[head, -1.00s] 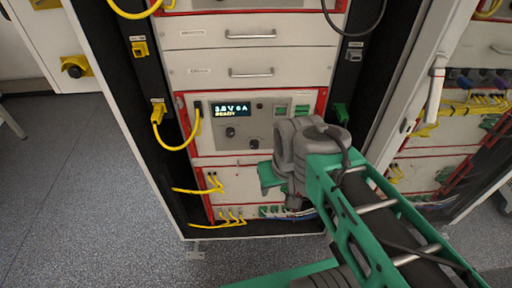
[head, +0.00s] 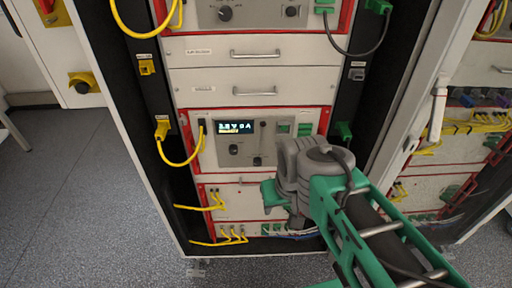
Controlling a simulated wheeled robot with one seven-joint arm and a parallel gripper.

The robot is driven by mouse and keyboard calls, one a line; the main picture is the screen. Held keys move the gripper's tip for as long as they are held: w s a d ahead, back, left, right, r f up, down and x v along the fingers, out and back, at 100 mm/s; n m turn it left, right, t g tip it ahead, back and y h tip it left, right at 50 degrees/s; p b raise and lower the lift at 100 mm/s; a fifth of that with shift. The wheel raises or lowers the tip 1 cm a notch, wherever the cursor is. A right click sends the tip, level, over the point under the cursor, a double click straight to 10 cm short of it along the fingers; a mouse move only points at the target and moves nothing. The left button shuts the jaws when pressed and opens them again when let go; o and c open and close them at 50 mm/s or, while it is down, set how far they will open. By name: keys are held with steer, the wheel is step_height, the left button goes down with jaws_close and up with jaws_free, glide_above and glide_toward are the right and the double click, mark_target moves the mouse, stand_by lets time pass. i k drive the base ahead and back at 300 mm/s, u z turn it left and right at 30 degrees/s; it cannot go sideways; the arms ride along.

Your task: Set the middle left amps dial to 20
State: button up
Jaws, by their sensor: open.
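The middle unit (head: 283,152) of the cabinet has a red frame and a lit display (head: 248,127) reading a volts and amps line, with a second line too blurred to read. A small dark dial (head: 257,161) sits below the display, and another dark spot lies to its left; their markings are too small to read, so I cannot tell which is the amps dial or its setting. My gripper (head: 270,196) has green fingers and is open, lower right of the dial and apart from it, in front of the lower unit. My grey wrist hides part of the middle unit's right side.
An upper unit (head: 262,16) with two dark dials stands above two drawers (head: 250,90) with handles. A yellow cable (head: 180,163) loops at the middle unit's left edge. Yellow cables (head: 232,238) also leave the lower unit. A second cabinet stands right. Grey floor at left is clear.

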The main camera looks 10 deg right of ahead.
mark_target(257, 161)
steer(key=u, duration=1.75)
steer(key=i, duration=0.4)
steer(key=u, duration=0.5)
